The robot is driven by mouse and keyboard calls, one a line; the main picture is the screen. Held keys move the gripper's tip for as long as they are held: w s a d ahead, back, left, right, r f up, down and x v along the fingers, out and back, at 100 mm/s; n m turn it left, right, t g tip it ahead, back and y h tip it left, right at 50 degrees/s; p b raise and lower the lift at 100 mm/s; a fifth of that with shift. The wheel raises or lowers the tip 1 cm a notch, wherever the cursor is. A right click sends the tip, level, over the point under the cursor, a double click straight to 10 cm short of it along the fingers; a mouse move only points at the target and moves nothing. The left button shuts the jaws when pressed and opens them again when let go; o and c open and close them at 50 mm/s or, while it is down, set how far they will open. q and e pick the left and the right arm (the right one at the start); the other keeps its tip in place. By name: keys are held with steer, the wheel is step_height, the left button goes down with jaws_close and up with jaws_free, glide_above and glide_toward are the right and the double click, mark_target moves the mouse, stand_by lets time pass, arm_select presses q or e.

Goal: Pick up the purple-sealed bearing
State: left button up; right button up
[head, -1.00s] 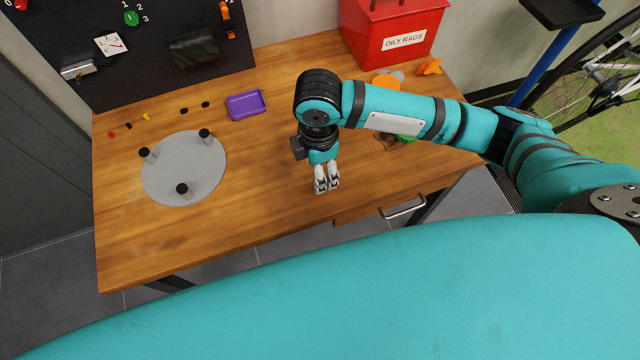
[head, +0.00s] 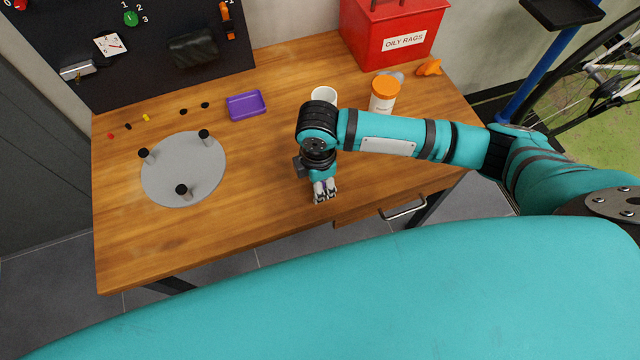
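My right gripper (head: 324,198) points down near the front of the wooden table, its pale fingertips at or just above the surface. A small bit of purple (head: 325,184) shows between its fingers. It may be the purple-sealed bearing, but it is too small and covered to be sure. I cannot tell whether the fingers are shut on it. My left gripper is not in view.
The wooden table (head: 250,200) holds a grey disc with three posts (head: 170,180), a purple tray (head: 246,110), several small coloured pieces (head: 146,117), a white cup (head: 323,95) and an orange-lidded jar (head: 384,92). A red bin (head: 385,30) stands behind. The table's front middle is clear.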

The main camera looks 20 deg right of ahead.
jaws_close()
steer(key=shift+r, duration=0.1)
